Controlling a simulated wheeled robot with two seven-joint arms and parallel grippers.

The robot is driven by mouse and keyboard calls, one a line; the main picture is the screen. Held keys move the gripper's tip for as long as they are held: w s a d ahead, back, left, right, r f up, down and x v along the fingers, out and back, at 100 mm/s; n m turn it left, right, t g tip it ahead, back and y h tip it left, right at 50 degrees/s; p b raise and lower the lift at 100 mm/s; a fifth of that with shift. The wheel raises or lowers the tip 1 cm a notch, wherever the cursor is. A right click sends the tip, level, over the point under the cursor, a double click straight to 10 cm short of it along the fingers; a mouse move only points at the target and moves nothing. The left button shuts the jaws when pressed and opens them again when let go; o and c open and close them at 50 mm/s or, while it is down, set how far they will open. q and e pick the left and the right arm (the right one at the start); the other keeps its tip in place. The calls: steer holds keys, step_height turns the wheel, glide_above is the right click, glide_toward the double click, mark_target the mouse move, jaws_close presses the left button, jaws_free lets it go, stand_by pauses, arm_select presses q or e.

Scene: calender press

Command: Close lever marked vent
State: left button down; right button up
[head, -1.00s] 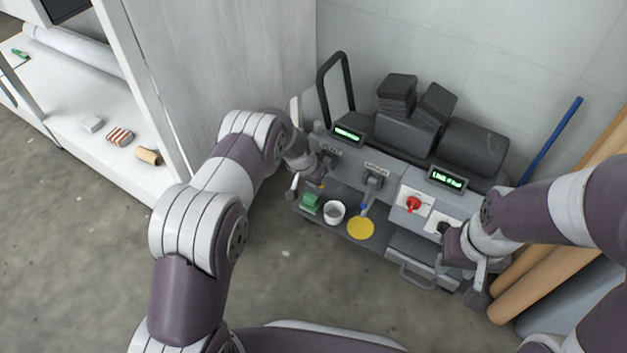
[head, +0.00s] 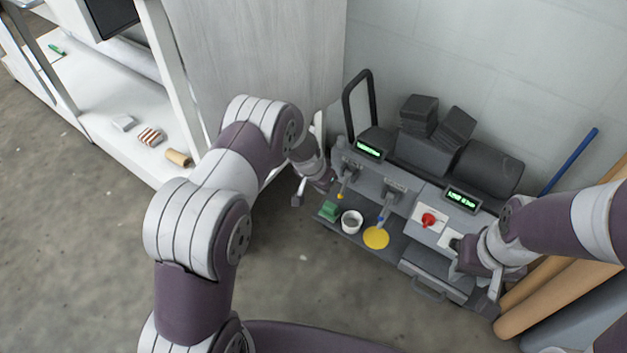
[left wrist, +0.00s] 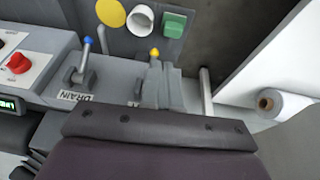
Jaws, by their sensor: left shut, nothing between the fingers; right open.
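The lever with the yellow knob (head: 341,196) stands at the left end of the press's grey front panel. Its label cannot be read in the head view. In the left wrist view, the yellow knob (left wrist: 154,52) shows just beyond the fingertips of my left gripper (left wrist: 162,72). The fingers are shut with nothing between them and hide most of that lever's shaft and label; I cannot tell if they touch it. Beside it is the lever with the blue knob (left wrist: 87,41), marked DRAIN. My right gripper (head: 494,287) is open at the press's right front corner.
The press shelf holds a green block (head: 329,210), a white cup (head: 351,222) and a yellow disc (head: 376,238). A red knob (head: 429,220) is on the panel. A white shelf unit (head: 150,175) stands to the left, tan rolls (head: 545,300) to the right.

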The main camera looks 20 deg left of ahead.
arm_select(q)
steer(key=shift+s+a+r+p, duration=0.15)
steer(key=shift+s+a+r, duration=0.25)
steer(key=shift+s+r, duration=0.3)
steer(key=shift+s+a+r+p, duration=0.15)
steer(key=shift+s+a+r, duration=0.25)
steer(key=shift+s, duration=0.5)
steer(key=s+a+r+n+g+y+p, duration=0.25)
steer(key=s+r+n+p, duration=0.2)
steer(key=s+r, duration=1.8)
step_height(320, 180, up, 38)
steer(key=p, duration=3.8)
steer(key=shift+w+m+h, duration=0.3)
steer(key=shift+m+h, duration=0.05)
steer(key=shift+a+t, duration=0.1)
steer(key=shift+t, duration=0.15)
